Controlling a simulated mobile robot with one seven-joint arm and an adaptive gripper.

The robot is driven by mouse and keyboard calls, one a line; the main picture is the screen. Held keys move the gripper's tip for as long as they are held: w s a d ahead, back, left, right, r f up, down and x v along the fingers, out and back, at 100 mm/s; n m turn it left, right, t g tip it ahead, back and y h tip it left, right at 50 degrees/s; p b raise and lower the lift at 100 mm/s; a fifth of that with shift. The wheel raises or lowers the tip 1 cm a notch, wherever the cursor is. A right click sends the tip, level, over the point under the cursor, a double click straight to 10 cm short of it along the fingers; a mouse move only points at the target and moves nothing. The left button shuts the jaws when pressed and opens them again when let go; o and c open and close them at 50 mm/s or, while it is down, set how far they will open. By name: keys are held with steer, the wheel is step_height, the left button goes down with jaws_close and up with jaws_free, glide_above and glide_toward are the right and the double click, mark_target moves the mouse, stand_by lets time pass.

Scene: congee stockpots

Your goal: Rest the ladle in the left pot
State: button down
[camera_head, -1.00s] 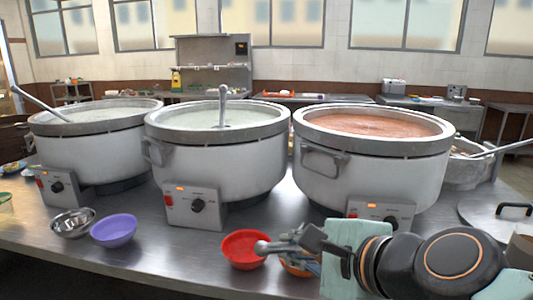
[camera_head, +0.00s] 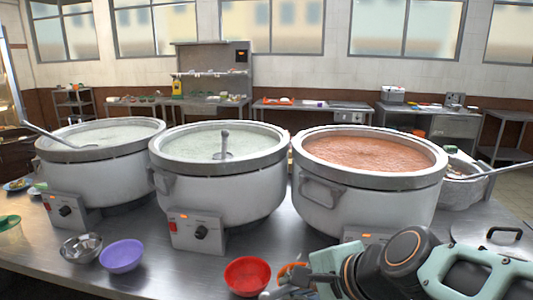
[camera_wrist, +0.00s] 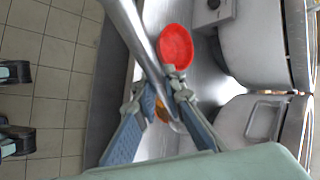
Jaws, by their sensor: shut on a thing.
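My gripper (camera_head: 306,284) is low at the right front of the metal table. In the wrist view its two fingers (camera_wrist: 160,96) are closed around a steel ladle (camera_wrist: 137,36). The handle runs up and left out of that picture; the bowl is not clear. In the head view only a small end of the ladle (camera_head: 272,294) shows at the bottom edge. The left pot (camera_head: 93,165) is white with a grey rim and holds pale congee (camera_head: 108,132). Another ladle (camera_head: 50,133) leans over its left rim. My gripper is well to the right of this pot.
The middle pot (camera_head: 222,190) holds pale congee and an upright ladle (camera_head: 225,143). The right pot (camera_head: 365,205) holds reddish congee. A red bowl (camera_head: 247,275), purple bowl (camera_head: 121,256) and steel bowl (camera_head: 81,247) stand along the front. A lid (camera_head: 494,238) lies at right.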

steer(key=shift+w+r+n+g+h+p, duration=0.25)
steer(key=shift+n+g+h+p, duration=0.4)
steer(key=shift+p, duration=1.4)
steer(key=shift+w+r+n+g+h+p, duration=0.2)
steer(key=shift+n+g+p, duration=0.75)
steer(key=shift+p, duration=1.1)
steer(key=shift+a+h+p, duration=0.1)
steer(key=shift+h+p, duration=0.15)
steer(key=shift+p, duration=0.25)
steer(key=shift+f+n+g, duration=0.15)
steer(key=shift+n+g, duration=0.25)
